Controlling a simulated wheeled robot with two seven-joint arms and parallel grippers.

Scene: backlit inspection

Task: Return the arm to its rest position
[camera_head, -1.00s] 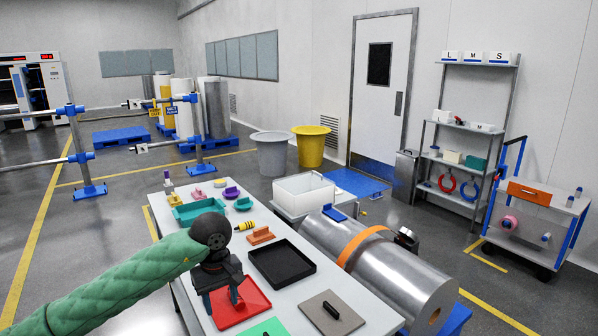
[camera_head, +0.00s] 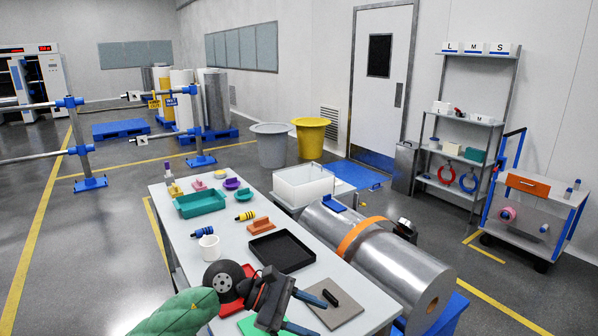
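My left arm, in a green padded sleeve (camera_head: 178,316), comes in at the bottom of the head view. Its dark gripper (camera_head: 285,303) is over the near part of the white table (camera_head: 215,222), tilted toward the lower right. My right gripper is not in view.
Near the arm are a white mug (camera_head: 209,248), a black tray (camera_head: 282,252), a grey plate (camera_head: 340,310) with a black handle and a green sheet (camera_head: 250,325). A teal tray (camera_head: 200,203) is farther back. A large metal roll (camera_head: 410,272) lies along the table's right side.

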